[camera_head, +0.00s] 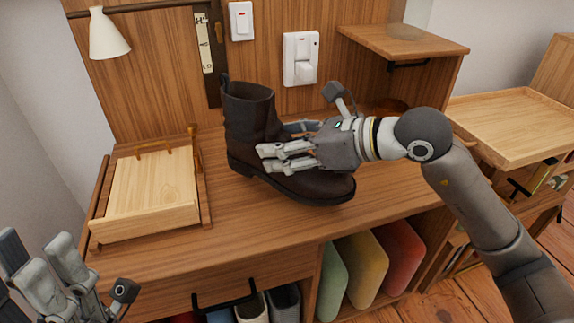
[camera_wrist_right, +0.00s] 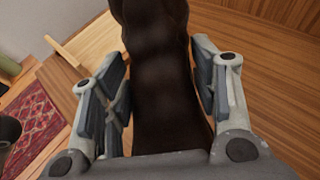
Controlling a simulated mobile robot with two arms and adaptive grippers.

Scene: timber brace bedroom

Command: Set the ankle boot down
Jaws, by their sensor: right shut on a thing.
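The dark brown ankle boot (camera_head: 248,112) stands upright at the middle of the wooden desk top (camera_head: 200,245), its toe to the lower right. Its sole looks on or very close to the wood; I cannot tell if it bears its weight there. My right gripper (camera_head: 278,143) comes in from the right and is shut on the boot around its instep. In the right wrist view the boot (camera_wrist_right: 160,70) lies between the two fingers. My left gripper (camera_head: 50,265) is at the lower left, apart from everything, its fingers seemingly spread and empty.
A light wooden tray-like stand (camera_head: 150,190) is left of the boot. A white lamp (camera_head: 107,35) hangs at the upper left. A raised shelf (camera_head: 403,40) stands at the back right, with a wooden tray (camera_head: 515,125) beyond. Coloured cushions (camera_head: 360,268) fill a cubby below.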

